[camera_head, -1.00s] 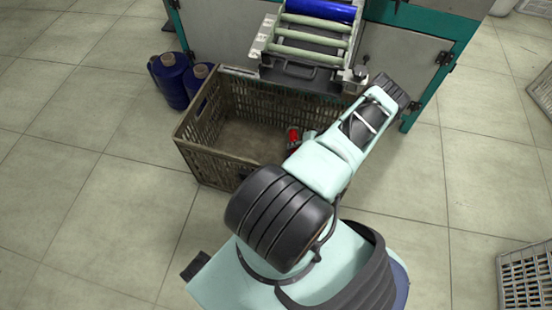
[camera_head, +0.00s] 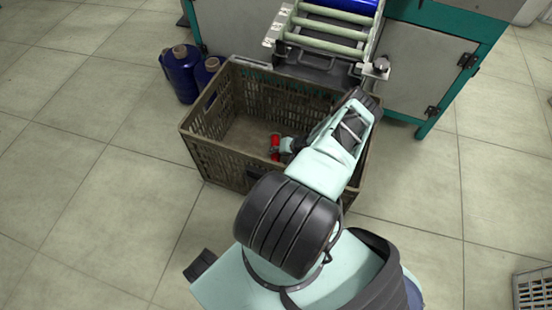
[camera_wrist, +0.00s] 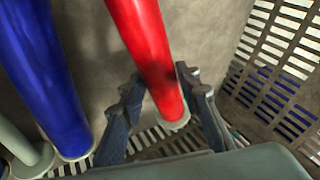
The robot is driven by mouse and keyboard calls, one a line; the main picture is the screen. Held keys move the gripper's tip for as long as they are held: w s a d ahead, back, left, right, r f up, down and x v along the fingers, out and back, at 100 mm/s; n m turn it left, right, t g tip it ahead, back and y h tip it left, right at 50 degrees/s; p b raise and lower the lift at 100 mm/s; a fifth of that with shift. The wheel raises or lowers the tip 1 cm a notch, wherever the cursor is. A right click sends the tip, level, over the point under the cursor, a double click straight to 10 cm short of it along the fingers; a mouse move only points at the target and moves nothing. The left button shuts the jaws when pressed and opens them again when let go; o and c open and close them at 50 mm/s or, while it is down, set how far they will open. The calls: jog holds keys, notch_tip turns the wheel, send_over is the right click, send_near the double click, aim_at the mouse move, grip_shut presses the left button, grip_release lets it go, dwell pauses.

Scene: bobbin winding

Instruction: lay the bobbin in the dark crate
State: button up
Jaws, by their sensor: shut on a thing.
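My gripper (camera_head: 287,146) is inside the dark crate (camera_head: 222,164) and is shut on a red bobbin (camera_head: 275,148). In the wrist view, the red bobbin (camera_wrist: 148,42) runs between the two fingers of my gripper (camera_wrist: 160,80), with its pale end showing just past them. The dark crate's slatted wall (camera_wrist: 285,85) shows at the right. The bobbin is below the crate's rim in the head view. I cannot tell whether it touches the crate floor. My arm hides the crate's right part.
A machine (camera_head: 425,60) with pale rollers (camera_head: 325,34) and a blue roll (camera_head: 345,5) stands behind the crate. Floor at left is clear.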

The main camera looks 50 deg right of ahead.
aim_at(276, 156)
jog(key=f+b, duration=0.1)
jog(key=f, duration=0.1)
jog(key=f+b, duration=0.1)
jog(key=f, duration=0.1)
jog(key=shift+w+a+b, duration=0.2)
jog(key=shift+w+b, duration=0.1)
jog(key=shift+r, duration=0.1)
jog(key=o, duration=1.2)
jog(key=shift+o, duration=0.2)
jog(key=shift+s+r, duration=0.1)
jog(key=shift+r, duration=0.05)
jog(key=p+v, duration=0.8)
jog(key=v, duration=0.3)
jog(key=shift+r, duration=0.3)
